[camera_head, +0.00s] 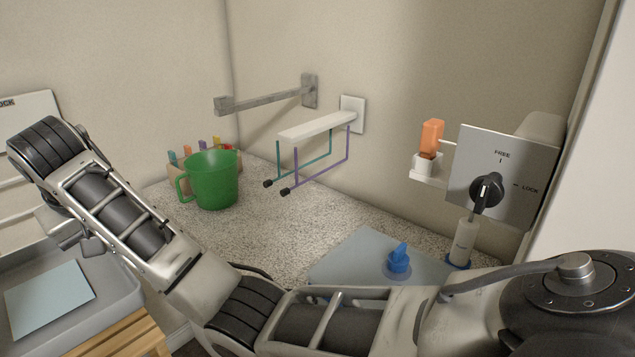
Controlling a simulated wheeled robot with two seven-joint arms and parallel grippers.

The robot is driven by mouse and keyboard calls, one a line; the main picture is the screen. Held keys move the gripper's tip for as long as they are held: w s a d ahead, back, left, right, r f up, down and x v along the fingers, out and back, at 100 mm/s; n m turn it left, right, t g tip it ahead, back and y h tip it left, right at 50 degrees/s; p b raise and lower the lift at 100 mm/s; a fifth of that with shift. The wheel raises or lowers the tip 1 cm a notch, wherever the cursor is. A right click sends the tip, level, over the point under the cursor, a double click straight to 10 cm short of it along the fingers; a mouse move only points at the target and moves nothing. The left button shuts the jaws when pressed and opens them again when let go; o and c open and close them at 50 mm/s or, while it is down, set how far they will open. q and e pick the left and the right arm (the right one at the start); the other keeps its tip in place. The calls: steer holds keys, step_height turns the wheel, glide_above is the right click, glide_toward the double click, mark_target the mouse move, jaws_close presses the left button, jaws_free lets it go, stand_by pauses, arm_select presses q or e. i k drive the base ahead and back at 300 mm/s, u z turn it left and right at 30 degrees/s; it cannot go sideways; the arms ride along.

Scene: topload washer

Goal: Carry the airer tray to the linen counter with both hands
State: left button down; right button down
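A grey tray (112,305), which looks like the airer tray, is at the lower left, cut off by the picture's edge. A flat pale blue piece (48,298) lies in it. Wooden slats (122,337) show beside and below its near right side. A speckled counter (260,232) fills the middle; I cannot tell whether it is the linen counter. One of my arms crosses from the lower right to the upper left, partly over the tray's far side and the counter. No gripper fingertips can be made out, and no grip on the tray shows.
On the counter stand a green jug (212,180), a grey-blue mat (345,255) and a blue-topped item (398,262). A white bar with hanging wire loops (318,128), a grey wall bracket (265,95) and a panel with a black knob (500,170) are behind.

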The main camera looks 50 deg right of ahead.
mark_target(268, 251)
steer(key=k, duration=0.85)
steer(key=u, duration=1.05)
steer(key=i, duration=2.45)
steer(key=z, duration=3.5)
